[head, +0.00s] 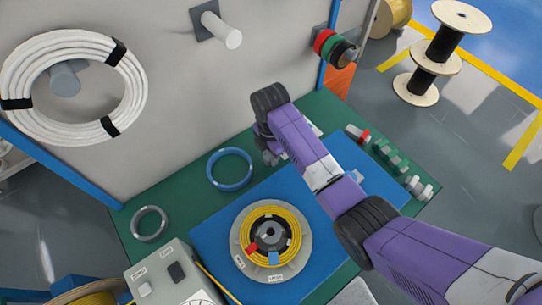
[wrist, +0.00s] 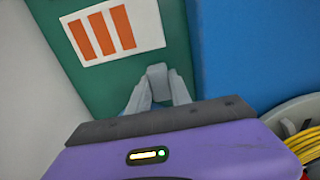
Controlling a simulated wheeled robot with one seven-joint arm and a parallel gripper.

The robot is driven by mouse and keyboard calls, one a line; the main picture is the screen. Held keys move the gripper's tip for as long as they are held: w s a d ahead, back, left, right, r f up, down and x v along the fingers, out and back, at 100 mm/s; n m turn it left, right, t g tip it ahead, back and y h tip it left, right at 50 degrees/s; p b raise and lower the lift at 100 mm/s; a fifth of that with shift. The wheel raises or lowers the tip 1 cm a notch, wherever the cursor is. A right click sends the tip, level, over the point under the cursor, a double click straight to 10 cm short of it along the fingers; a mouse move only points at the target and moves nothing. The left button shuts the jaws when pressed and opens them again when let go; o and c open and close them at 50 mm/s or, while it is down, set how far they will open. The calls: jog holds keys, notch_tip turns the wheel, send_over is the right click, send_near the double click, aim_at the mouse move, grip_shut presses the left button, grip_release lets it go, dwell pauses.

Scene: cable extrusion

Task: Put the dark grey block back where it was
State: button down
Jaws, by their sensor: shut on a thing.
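My gripper (wrist: 158,92) is shut on a grey block (wrist: 157,73), whose top end shows between the fingertips in the wrist view. It is above the green mat (wrist: 60,30), beside a white card with orange bars (wrist: 100,33). I cannot tell whether the block touches the mat. In the head view my gripper (head: 271,157) is at the back of the mat near the wall, partly hidden by my arm; the block cannot be made out there.
A blue mat (head: 215,220) bears a reel with yellow cable (head: 245,225) and red and blue pieces. A blue ring (head: 211,175) and a grey ring (head: 139,231) lie to the left. Several green and grey pieces (head: 393,160) stand at the right. The grey wall (head: 170,120) rises close behind.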

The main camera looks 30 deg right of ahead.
jog(key=shift+f, duration=0.6)
jog(key=shift+f, duration=0.2)
jog(key=c, duration=1.2)
grip_release()
notch_tip(320, 180, up, 12)
jog(key=shift+r, duration=0.2)
